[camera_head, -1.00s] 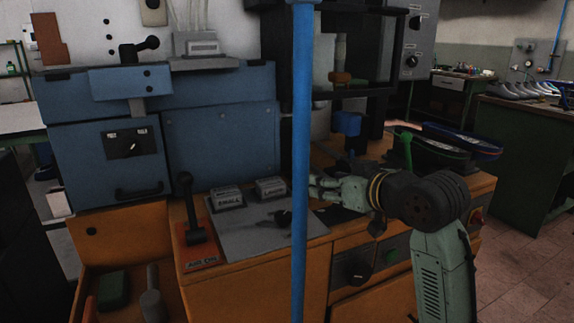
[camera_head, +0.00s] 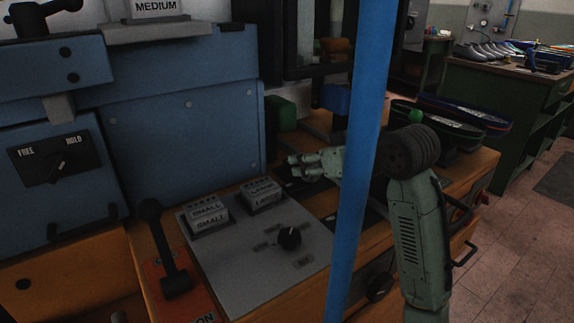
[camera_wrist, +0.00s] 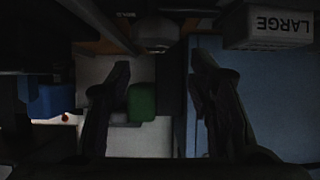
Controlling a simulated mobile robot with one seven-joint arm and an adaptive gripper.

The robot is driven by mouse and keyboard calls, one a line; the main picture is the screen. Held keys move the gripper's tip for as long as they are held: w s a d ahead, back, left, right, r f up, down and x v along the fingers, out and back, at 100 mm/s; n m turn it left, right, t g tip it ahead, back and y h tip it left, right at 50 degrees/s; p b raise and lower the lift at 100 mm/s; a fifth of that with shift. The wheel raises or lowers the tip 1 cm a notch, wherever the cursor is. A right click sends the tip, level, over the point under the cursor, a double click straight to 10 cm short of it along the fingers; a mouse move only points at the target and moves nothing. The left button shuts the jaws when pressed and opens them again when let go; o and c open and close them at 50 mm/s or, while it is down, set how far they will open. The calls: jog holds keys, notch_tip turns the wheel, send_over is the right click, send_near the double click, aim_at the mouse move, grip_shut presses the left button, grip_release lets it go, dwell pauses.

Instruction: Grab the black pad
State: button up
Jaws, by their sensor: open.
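My gripper (camera_head: 298,165) reaches left over the orange bench, just above its top and behind the LARGE block. Its fingers are apart and empty. In the wrist view the two dark fingers (camera_wrist: 161,78) stand wide, with nothing held between them. A flat black piece (camera_head: 296,189) lies on the bench below the gripper, partly hidden by it; I cannot tell for certain whether it is the black pad. The wrist view is too dark to show a pad clearly.
A blue pole (camera_head: 362,140) crosses in front of my arm. SMALL (camera_head: 208,213) and LARGE (camera_head: 262,194) blocks stand on a grey plate (camera_head: 262,262) with a black knob (camera_head: 289,237). A green block (camera_head: 281,113) and a blue block (camera_head: 336,98) sit behind. A lever (camera_head: 165,245) stands at left.

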aim_at(291, 167)
jog(key=x, duration=0.4)
jog(key=p+x, duration=0.1)
jog(key=x, duration=0.3)
jog(key=shift+w+r+p, duration=0.2)
jog(key=shift+w+p, duration=0.05)
jog(key=shift+p, duration=0.05)
jog(key=shift+d, duration=0.1)
grip_shut()
